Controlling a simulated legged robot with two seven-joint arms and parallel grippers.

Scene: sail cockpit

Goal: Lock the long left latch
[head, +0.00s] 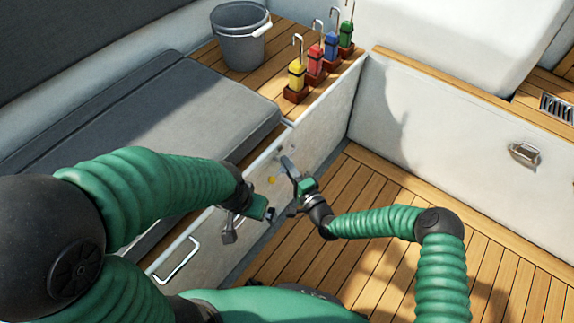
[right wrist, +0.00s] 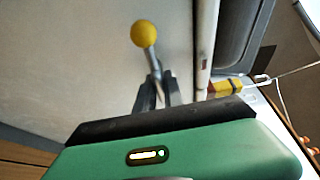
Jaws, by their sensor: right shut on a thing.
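A latch lever with a yellow ball knob (right wrist: 143,33) and a short metal rod stands out in the right wrist view. My right gripper (right wrist: 157,84) is shut on the rod, with the ball beyond its fingertips. In the head view the knob (head: 271,180) is a small yellow spot against the pale locker front, and my right gripper (head: 294,178) is beside it. My left gripper (head: 268,212) is just below and left, close to the locker front; its finger gap is not clear. The latch's base is not clearly visible.
A white pull handle (head: 177,260) sits on the locker front at lower left. Above are a grey cushion (head: 130,105), a grey bucket (head: 240,48) and several coloured hooked blocks, including a yellow one (head: 296,75). The wooden floor (head: 355,185) at right is clear.

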